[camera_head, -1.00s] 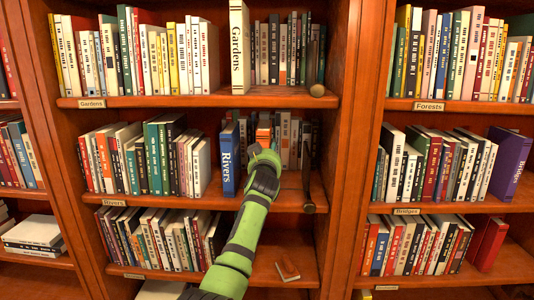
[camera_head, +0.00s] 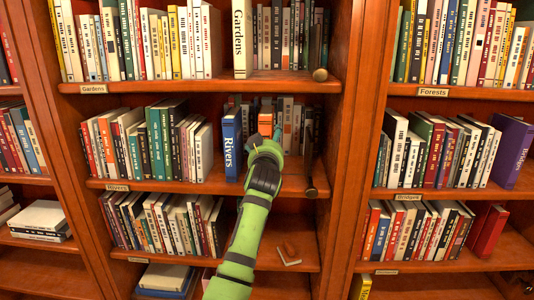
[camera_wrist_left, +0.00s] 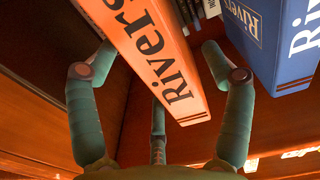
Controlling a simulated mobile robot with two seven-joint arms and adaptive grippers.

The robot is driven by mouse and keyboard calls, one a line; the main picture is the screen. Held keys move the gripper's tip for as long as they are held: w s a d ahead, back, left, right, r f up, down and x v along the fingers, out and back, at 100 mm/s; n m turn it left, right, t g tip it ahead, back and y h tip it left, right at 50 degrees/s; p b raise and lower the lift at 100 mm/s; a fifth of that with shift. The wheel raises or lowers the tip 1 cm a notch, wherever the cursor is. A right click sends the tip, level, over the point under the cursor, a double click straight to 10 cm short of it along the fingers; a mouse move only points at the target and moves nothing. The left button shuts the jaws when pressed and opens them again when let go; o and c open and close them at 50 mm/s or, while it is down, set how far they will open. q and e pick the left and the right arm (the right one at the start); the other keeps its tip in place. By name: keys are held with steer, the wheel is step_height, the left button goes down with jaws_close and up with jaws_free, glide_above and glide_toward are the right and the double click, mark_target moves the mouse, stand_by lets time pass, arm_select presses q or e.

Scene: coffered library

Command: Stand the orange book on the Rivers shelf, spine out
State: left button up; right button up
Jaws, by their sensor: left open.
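The orange book (camera_head: 265,122) stands on the Rivers shelf (camera_head: 200,187), its spine facing out. It is right of the blue Rivers book (camera_head: 231,145), with a narrow gap between them. In the left wrist view the orange book (camera_wrist_left: 160,60) shows its "Rivers" lettering, and the blue book (camera_wrist_left: 262,45) stands to its right. My left gripper (camera_head: 268,142) is in front of the orange book and covers its lower part. In the left wrist view its green fingers are spread wide on either side of the book, with visible gaps. My right gripper is not in view.
The Rivers label (camera_head: 117,187) is at the shelf's left edge. A row of books (camera_head: 188,140) fills the left part, and more stand behind the orange book. A small brown book (camera_head: 289,254) lies on the shelf below.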

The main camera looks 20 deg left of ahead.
arm_select(q)
steer(key=v, duration=0.8)
steer(key=s+f+m+g+h, duration=0.1)
steer(key=s+f+g, duration=0.1)
steer(key=s+f, duration=0.5)
steer(key=s+a+f+g+h, duration=0.15)
steer(key=s+f, duration=0.25)
steer(key=f, duration=0.7)
steer(key=s+f+m+g, duration=0.1)
steer(key=s+f+g, duration=0.3)
steer(key=f, duration=0.6)
steer(key=s+d+f+m+g+h, duration=0.1)
steer(key=s+d+f+m+g, duration=0.35)
steer(key=s, duration=1.05)
steer(key=s+a+f+n+g+h, duration=0.15)
steer(key=s+f, duration=0.55)
steer(key=s, duration=0.7)
step_height(320, 180, down, 23)
steer(key=s+g, duration=0.2)
steer(key=s+a+f, duration=0.2)
steer(key=s+f, duration=1.1)
steer(key=s, duration=0.2)
steer(key=shift+s+a+f+g, duration=0.15)
steer(key=shift+s+f+g, duration=0.15)
steer(key=shift+f+g, duration=0.15)
